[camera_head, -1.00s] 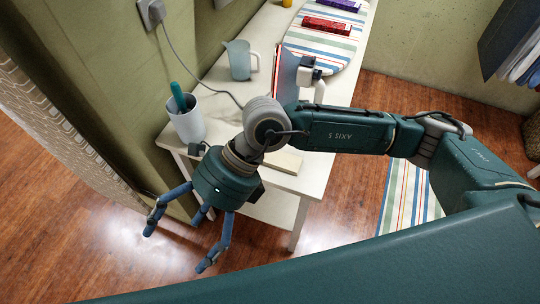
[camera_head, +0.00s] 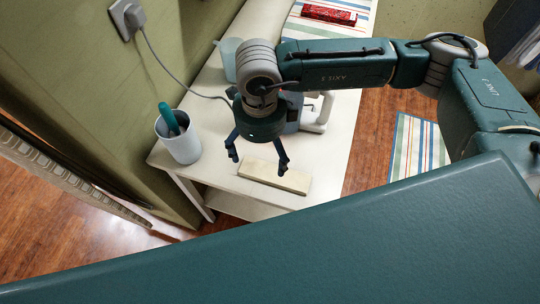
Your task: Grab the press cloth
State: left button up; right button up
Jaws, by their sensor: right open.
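A cream, flat rectangular piece (camera_head: 275,176) lies near the front edge of the white table (camera_head: 217,172). It may be the folded press cloth, but I cannot tell cloth from a block here. My right gripper (camera_head: 258,163) points down just above and behind it, fingers spread and empty. It appears apart from the piece. My left gripper is not in view.
A pale cup (camera_head: 178,146) with a teal-handled tool stands at the table's left corner. A pale jug (camera_head: 229,60) and a white-handled iron (camera_head: 320,115) are partly hidden by my arm. A red packet (camera_head: 329,14) lies on the striped ironing board (camera_head: 362,15). A grey cord crosses the table.

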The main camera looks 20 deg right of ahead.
jog(key=p, duration=0.1)
send_over(264, 174)
jog(key=f, duration=0.4)
jog(key=shift+s+f, duration=0.25)
jog(key=shift+f, duration=0.15)
jog(key=shift+f+p, duration=0.35)
jog(key=shift+p, duration=0.15)
notch_tip(264, 174, down, 4)
jog(key=shift+w+f+p, duration=0.15)
jog(key=shift+f+p, duration=0.05)
jog(key=shift+p, duration=0.75)
jog(key=shift+f, duration=0.15)
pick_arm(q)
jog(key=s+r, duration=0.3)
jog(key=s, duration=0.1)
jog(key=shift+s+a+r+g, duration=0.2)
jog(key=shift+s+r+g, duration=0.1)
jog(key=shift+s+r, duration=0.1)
pick_arm(e)
jog(key=c, duration=1.1)
